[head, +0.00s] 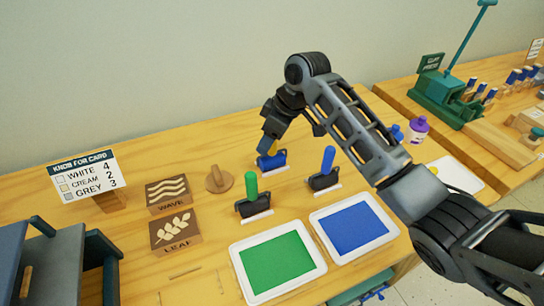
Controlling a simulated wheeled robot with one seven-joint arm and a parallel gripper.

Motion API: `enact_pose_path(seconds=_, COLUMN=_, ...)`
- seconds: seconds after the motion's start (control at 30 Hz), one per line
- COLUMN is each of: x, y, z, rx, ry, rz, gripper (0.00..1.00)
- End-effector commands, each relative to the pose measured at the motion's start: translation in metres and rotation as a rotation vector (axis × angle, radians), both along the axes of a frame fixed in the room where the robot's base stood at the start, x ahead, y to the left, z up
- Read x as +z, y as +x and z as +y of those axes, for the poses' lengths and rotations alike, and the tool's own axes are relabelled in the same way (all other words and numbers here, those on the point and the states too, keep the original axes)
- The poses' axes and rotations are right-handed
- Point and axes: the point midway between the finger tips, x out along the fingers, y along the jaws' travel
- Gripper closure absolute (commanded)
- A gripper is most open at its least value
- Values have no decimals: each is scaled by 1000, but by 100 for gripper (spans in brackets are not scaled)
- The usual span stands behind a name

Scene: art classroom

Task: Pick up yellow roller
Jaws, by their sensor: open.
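The yellow roller (272,148) stands near the back of the wooden table in the head view. Its yellow handle shows just below my gripper, above a dark and blue roller body on a white strip. My gripper (280,136) is open, pointing down at the handle from above. The gripper partly hides the handle, and I cannot tell whether the fingers are around it or touching it.
A green-handled roller (252,190) and a blue-handled roller (327,165) stand in front. Green paint (277,262) and blue paint (354,228) trays lie nearer. A wooden knob (218,180), wave block (168,191) and leaf block (174,231) are left.

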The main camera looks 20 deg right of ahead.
Motion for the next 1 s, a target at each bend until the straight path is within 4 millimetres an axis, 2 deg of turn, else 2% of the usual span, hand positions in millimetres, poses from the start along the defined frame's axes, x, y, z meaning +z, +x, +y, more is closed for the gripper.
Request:
enact_pose_path(seconds=0.1, x=0, y=0, z=0, rx=0, ry=0, rz=0, gripper=44)
enact_pose_path(seconds=0.7, x=1, y=0, z=0, rx=0, ry=1, rz=-1, gripper=100)
enact_pose_path(seconds=1.0, x=1, y=0, z=0, rx=0, ry=1, rz=-2, gripper=100)
